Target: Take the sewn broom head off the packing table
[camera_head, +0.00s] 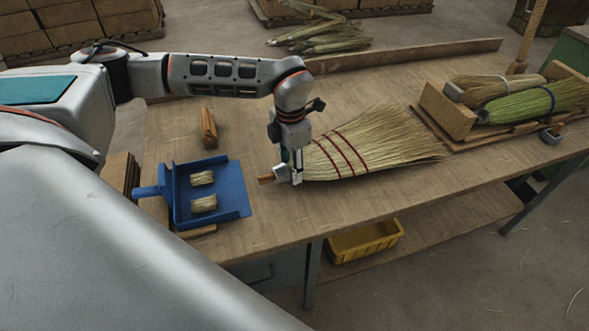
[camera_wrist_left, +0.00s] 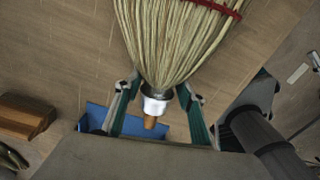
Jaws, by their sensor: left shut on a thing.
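The sewn broom head (camera_head: 375,143) lies flat on the packing table (camera_head: 250,135), its bristles fanned to the right and crossed by red stitching bands. Its narrow end has a metal collar and a short wooden stub pointing left. My left gripper (camera_head: 290,178) is at that narrow end, shut on it from above. In the left wrist view, the fingers of the left gripper (camera_wrist_left: 157,112) stand on either side of the collar of the broom head (camera_wrist_left: 178,45). My right gripper is not in view.
A blue dustpan (camera_head: 236,206) with two small straw bundles lies left of the gripper. A wooden block (camera_head: 208,128) sits behind it. A wooden rack (camera_head: 447,110) with bundled brooms stands at the right. A yellow bin (camera_head: 364,241) is on the lower shelf.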

